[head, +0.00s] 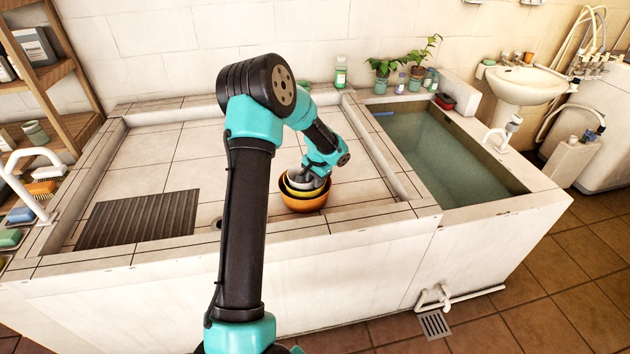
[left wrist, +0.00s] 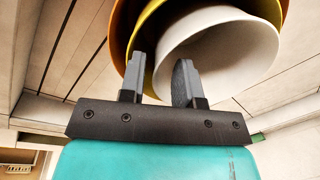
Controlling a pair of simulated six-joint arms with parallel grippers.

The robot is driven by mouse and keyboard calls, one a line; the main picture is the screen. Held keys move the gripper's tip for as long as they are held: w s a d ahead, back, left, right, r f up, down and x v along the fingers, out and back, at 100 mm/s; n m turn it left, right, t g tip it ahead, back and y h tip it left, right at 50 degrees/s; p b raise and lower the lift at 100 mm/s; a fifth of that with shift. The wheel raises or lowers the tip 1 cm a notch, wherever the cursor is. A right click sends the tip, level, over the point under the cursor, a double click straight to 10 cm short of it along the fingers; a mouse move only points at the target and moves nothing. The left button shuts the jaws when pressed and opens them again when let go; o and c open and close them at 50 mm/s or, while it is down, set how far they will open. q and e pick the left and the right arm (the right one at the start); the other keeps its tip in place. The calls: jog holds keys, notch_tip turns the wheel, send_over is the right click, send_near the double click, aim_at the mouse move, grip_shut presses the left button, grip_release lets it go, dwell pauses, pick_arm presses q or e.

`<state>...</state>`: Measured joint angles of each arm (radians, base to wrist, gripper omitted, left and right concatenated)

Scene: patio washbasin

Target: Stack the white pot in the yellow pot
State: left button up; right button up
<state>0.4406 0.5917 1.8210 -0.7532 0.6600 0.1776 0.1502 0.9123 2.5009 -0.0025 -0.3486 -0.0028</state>
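The white pot (left wrist: 245,52) sits inside the yellow pot (head: 302,193), with its rim higher than the yellow rim. The yellow pot in turn sits in a larger orange pot (head: 304,206) on the tiled basin floor. My left gripper (left wrist: 160,80) reaches down at the pots. Its fingers are apart and straddle the near wall of the white pot, one inside it and one outside, with a visible gap. The head view shows little of the fingers, and the arm hides part of the pots' rims. My right gripper is not in view.
A dark ribbed grate (head: 138,219) lies to the left on the basin floor. A water-filled tank (head: 440,155) is to the right behind a low wall. Bottles and potted plants (head: 383,72) stand along the back ledge. Tiles around the pots are clear.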

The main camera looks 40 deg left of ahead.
pick_arm(q)
notch_tip(320, 180, up, 13)
jog(key=d, duration=0.1)
jog(key=shift+d+f, duration=0.15)
jog(key=shift+d, duration=0.15)
dwell(0.6)
